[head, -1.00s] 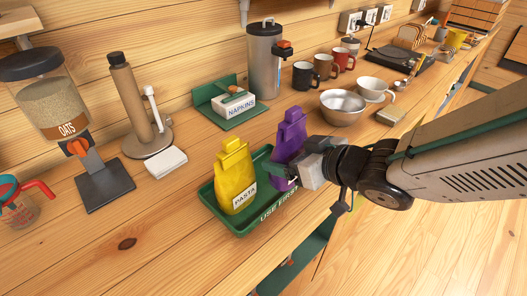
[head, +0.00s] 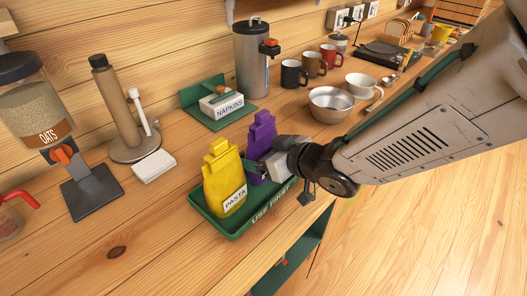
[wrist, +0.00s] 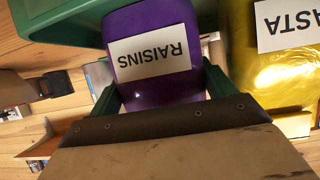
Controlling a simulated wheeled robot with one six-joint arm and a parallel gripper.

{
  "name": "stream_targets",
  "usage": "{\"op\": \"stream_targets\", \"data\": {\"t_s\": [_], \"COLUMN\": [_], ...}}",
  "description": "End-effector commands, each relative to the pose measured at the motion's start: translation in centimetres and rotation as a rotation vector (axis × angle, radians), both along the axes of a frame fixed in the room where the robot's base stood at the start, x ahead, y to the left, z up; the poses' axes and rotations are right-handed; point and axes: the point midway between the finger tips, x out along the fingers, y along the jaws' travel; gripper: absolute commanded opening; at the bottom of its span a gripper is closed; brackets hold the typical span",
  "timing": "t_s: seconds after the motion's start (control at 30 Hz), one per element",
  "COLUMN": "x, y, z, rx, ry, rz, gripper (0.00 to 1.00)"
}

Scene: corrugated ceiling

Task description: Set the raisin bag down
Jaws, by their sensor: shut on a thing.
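The purple raisin bag (head: 262,138) is upright at the far right part of the green "USE FIRST" tray (head: 232,228), close beside the yellow pasta bag (head: 224,180). My gripper (head: 268,170) is shut on the raisin bag from the front right. In the wrist view the raisin bag (wrist: 157,85) sits between my green fingers (wrist: 162,92), its RAISINS label upside down. The pasta bag (wrist: 280,70) shows at the right there. The raisin bag's base is hidden, so I cannot tell whether it touches the tray floor.
A napkin holder (head: 218,104) stands behind the tray, with a steel canister (head: 252,60) further back. A metal bowl (head: 330,106) and several mugs are to the right. The oats dispenser (head: 40,110) is at the left.

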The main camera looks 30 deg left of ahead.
Motion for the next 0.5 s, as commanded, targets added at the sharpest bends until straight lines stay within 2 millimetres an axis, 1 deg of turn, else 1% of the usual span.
{"op": "stream_targets", "data": {"t_s": [0.07, 0.1, 0.37, 0.47, 0.5], "x": [0.0, -0.01, -0.01, 0.0, -0.09], "y": [0.01, -0.01, -0.01, -0.01, -0.4], "z": [-0.27, -0.25, -0.21, 0.24, 0.35], "rx": [0.0, -0.001, -0.001, 0.001, 0.0], "ry": [0.0, 0.0, 0.0, 0.0, 0.0], "rz": [0.0, 0.0, 0.0, 0.0, -0.001], "gripper": [0.51, 0.92, 0.92, 0.92, 0.92]}}
